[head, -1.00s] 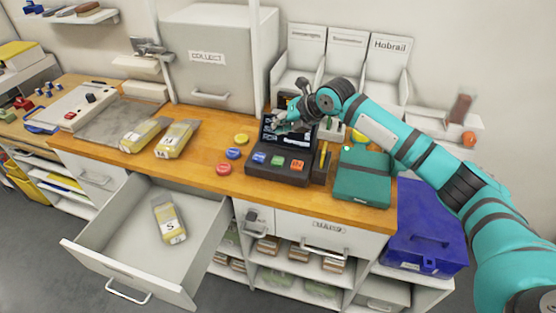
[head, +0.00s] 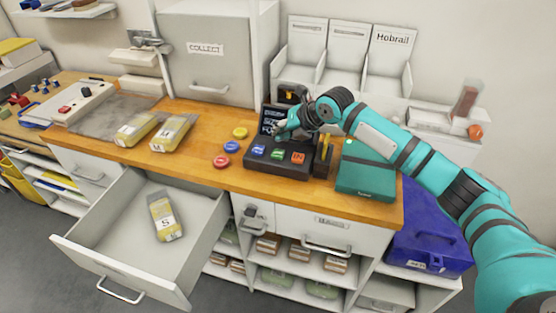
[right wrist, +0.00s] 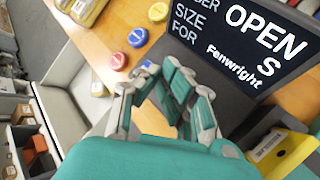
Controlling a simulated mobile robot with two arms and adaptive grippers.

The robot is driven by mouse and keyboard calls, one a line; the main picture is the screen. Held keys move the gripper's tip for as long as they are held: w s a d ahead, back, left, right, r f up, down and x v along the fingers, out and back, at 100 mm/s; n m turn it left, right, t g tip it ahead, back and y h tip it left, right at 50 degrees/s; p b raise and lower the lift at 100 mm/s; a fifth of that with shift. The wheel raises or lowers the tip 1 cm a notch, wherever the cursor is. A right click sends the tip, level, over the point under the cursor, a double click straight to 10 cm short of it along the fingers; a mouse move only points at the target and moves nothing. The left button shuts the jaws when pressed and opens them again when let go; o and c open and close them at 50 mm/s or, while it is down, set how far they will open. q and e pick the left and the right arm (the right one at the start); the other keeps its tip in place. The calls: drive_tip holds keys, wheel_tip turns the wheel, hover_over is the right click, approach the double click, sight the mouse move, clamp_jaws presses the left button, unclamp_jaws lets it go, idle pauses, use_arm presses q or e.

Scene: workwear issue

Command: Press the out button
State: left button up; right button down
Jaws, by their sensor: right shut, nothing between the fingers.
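A dark console (head: 265,168) stands on the wooden counter, with a blue button (head: 258,151), a green button (head: 278,155) and an orange-red button (head: 298,158) in a row. Their labels are too small to read, so I cannot tell which is out. Its tilted screen (head: 270,120) shows in the right wrist view (right wrist: 245,50) with the words "OPEN", "SIZE FOR" and "Fenwright". My right gripper (head: 281,131) is shut and empty, in front of the screen and above the buttons. In the right wrist view the gripper (right wrist: 163,72) hides most of the button row. My left gripper is not in view.
Loose blue (head: 232,146), red (head: 221,161) and yellow (head: 240,132) discs lie left of the console. A teal case (head: 365,178) stands to its right. An open drawer (head: 110,225) holding a yellow packet (head: 165,217) juts out at the front left.

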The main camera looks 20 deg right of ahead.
sight(280, 151)
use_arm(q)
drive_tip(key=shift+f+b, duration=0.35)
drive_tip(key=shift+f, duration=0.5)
use_arm(e)
drive_tip(key=shift+f, duration=1.45)
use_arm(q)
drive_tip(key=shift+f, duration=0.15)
use_arm(e)
drive_tip(key=shift+f, duration=0.45)
use_arm(q)
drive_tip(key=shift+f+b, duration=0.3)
drive_tip(key=shift+b, duration=0.15)
use_arm(e)
drive_tip(key=shift+f, duration=0.6)
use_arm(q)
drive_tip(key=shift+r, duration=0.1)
use_arm(e)
drive_tip(key=shift+r, duration=0.1)
use_arm(q)
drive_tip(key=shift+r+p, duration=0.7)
drive_tip(key=shift+p, duration=0.1)
use_arm(e)
drive_tip(key=shift+r, duration=0.95)
wheel_tip(280, 151, up, 5)
drive_tip(key=p, duration=0.4)
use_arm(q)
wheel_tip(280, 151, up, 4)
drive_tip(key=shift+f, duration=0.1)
